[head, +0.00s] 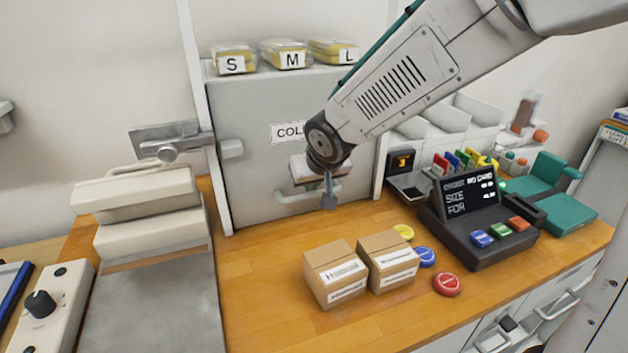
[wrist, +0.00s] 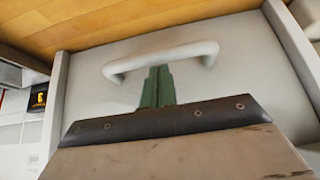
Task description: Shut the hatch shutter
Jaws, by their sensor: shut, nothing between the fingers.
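The hatch shutter (head: 250,135) is a light grey panel with a partly hidden label reading "COL". It appears to be down, its lower edge at the wooden counter with no gap that I can make out. Its pale bar handle (head: 290,198) sits low on the panel and also shows in the wrist view (wrist: 135,62). My gripper (head: 330,200) is in front of the shutter near the handle's right end. In the wrist view its green fingers (wrist: 158,72) are together, empty, their tips at the handle bar. I cannot tell if they touch it.
Two cardboard boxes (head: 336,272) (head: 388,260) stand on the counter (head: 265,270) before the hatch. Yellow, blue and red discs lie near a dark terminal (head: 485,225) at right. Bags marked S, M and L lie above the shutter. A grey latch (head: 168,143) is at left.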

